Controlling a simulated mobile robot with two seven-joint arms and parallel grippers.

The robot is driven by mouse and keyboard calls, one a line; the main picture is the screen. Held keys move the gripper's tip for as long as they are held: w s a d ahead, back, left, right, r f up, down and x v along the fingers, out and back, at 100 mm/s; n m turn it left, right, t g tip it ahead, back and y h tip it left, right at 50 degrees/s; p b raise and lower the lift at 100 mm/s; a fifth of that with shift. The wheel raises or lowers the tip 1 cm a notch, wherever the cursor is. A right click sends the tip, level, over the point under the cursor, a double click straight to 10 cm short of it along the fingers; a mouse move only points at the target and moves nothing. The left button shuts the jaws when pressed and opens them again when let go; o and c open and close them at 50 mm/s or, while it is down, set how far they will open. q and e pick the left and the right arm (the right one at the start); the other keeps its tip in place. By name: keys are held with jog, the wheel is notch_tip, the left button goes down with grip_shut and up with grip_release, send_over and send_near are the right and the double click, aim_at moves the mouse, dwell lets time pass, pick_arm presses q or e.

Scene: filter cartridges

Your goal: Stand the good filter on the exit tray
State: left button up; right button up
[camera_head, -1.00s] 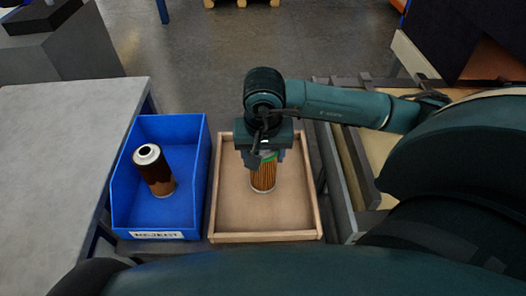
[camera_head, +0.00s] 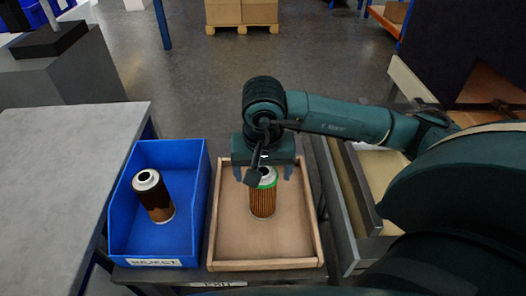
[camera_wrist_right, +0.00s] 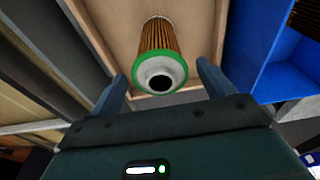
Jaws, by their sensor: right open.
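The good filter (camera_head: 262,202), with orange-brown pleats and a green rim at its top, stands upright on the wooden exit tray (camera_head: 223,266). My right gripper (camera_head: 264,176) is open just above and around its top end. In the right wrist view the filter (camera_wrist_right: 158,42) lies between the two spread fingers (camera_wrist_right: 160,85), with a gap on both sides. The tray's bare floor (camera_wrist_right: 110,20) shows behind it. My left gripper is not in view.
A blue reject bin (camera_head: 190,240) stands left of the tray and holds a dark, stained filter (camera_head: 153,196). A grey table (camera_head: 60,150) is at the far left. A rack with rails (camera_head: 345,215) stands close to the tray's right.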

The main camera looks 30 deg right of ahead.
jog(key=r, duration=0.5)
jog(key=s+r, duration=0.1)
jog(key=r, duration=0.2)
jog(key=shift+a+r, duration=0.25)
jog(key=shift+a, duration=0.05)
